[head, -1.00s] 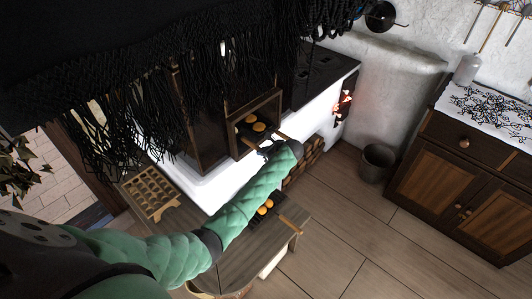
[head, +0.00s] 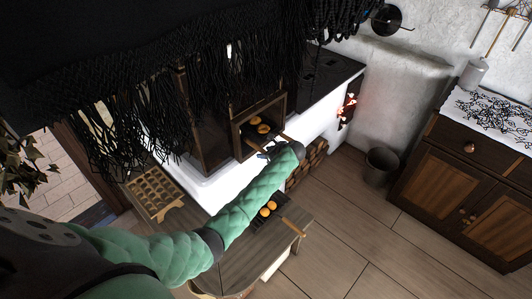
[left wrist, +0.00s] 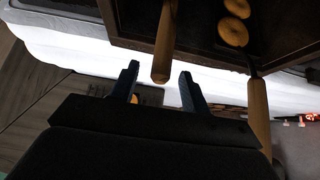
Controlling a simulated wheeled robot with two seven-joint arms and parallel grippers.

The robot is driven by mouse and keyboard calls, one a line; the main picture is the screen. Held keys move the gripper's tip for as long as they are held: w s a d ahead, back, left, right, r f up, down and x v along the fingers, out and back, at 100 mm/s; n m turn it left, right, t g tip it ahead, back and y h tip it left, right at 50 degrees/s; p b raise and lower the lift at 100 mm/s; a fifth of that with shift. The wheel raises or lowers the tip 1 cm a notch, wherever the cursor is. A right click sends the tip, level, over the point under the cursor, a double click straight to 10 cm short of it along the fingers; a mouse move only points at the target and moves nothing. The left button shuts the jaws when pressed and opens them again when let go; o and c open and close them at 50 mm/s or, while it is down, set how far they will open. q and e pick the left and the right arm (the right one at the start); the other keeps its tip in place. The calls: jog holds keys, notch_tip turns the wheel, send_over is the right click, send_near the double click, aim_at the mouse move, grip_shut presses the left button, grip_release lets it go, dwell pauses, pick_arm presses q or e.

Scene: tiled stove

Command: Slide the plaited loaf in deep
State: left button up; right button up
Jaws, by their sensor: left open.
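Two golden, rounded bread pieces (head: 262,129) lie inside the open, dark-framed oven opening (head: 236,139); I cannot make out plaiting. They also show in the left wrist view (left wrist: 233,33), close to a long wooden handle (left wrist: 258,105) on a dark metal neck that sticks out of the opening. A second wooden handle (left wrist: 165,45) points down toward my left gripper. My left gripper (head: 266,152) is just in front of the opening. In the left wrist view its fingers (left wrist: 160,85) are apart, with that second handle's end between or just beyond them. My right gripper is not in view.
More golden pieces (head: 268,209) lie on a dark tray with a wooden handle (head: 293,227) on the table (head: 240,262) below my left arm. A wooden grid board (head: 154,192) is at left. Firewood (head: 309,165) and a bucket (head: 382,165) stand right. Black fringe hangs above.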

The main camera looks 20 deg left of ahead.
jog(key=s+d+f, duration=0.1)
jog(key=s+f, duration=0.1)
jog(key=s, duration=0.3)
pick_arm(q)
jog(key=b+v, duration=0.3)
jog(key=v, duration=0.4)
jog(key=shift+d+r, duration=0.25)
jog(key=shift+d, duration=0.05)
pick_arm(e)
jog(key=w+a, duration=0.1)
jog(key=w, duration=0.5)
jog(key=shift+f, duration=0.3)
pick_arm(q)
jog(key=shift+s, duration=0.1)
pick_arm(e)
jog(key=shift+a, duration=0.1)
pick_arm(q)
jog(key=p+v, duration=0.6)
jog(key=shift+r, duration=0.2)
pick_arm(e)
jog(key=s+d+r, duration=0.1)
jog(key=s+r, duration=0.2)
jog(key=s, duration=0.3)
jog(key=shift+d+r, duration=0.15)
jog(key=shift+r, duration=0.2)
